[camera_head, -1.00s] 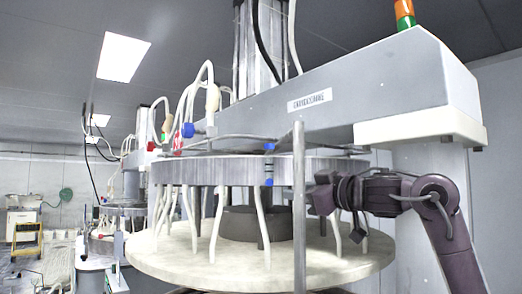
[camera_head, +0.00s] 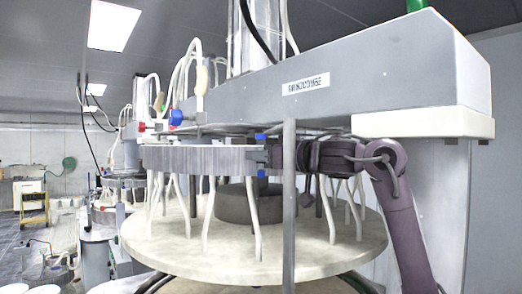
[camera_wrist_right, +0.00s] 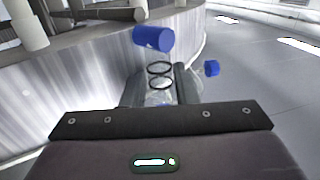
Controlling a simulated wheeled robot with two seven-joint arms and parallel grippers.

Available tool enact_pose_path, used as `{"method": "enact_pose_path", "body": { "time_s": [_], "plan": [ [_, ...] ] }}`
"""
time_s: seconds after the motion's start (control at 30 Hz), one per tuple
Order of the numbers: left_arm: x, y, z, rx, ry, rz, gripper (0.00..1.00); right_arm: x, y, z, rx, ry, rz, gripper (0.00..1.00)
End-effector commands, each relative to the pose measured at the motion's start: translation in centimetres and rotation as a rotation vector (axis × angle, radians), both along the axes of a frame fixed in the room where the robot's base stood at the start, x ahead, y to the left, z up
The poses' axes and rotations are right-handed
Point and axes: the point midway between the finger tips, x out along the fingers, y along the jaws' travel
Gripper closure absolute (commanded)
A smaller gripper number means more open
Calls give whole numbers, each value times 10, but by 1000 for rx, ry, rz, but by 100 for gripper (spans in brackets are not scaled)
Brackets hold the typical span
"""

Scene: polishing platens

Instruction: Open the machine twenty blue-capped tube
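The machine (camera_head: 400,75) has a grey overhead beam above a ribbed metal ring (camera_head: 195,159) with white tubes hanging from it. A blue-capped tube stands at the ring's front edge; its upper blue cap (camera_head: 261,137) and lower blue part (camera_head: 261,174) show. In the right wrist view the blue cap (camera_wrist_right: 153,39) and a clear body with black rings (camera_wrist_right: 160,75) lie between the fingers of my right gripper (camera_wrist_right: 160,90). In the head view my right gripper (camera_head: 270,155) reaches this tube from the right. Whether the fingers press on it is unclear. My left gripper is not in view.
A grey vertical post (camera_head: 289,215) stands in front of the ring, close to my right gripper. A pale round platen (camera_head: 180,245) lies below. Another blue fitting (camera_head: 176,117) sits above the ring at left. A yellow cart (camera_head: 31,200) stands far left.

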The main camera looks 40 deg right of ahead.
Motion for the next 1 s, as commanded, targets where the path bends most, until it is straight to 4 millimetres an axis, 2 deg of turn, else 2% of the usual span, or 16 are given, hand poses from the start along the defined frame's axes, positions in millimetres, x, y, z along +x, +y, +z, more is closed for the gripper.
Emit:
{"method": "enact_pose_path", "body": {
  "time_s": [0.27, 0.47, 0.7, 0.77, 1.0],
  "plan": [
    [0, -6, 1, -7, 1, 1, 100, 2, 0, 0, 0, -1, -1, 74],
    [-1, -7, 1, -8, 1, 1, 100, 2, 0, 0, 0, -1, 0, 98],
    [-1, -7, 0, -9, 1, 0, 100, 2, 0, -1, 1, -1, -1, 100],
    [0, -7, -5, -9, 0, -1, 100, 2, 0, -3, 11, -10, 0, 100],
    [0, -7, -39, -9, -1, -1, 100, -2, -5, -9, 127, -108, 0, 100]
  ]
}}
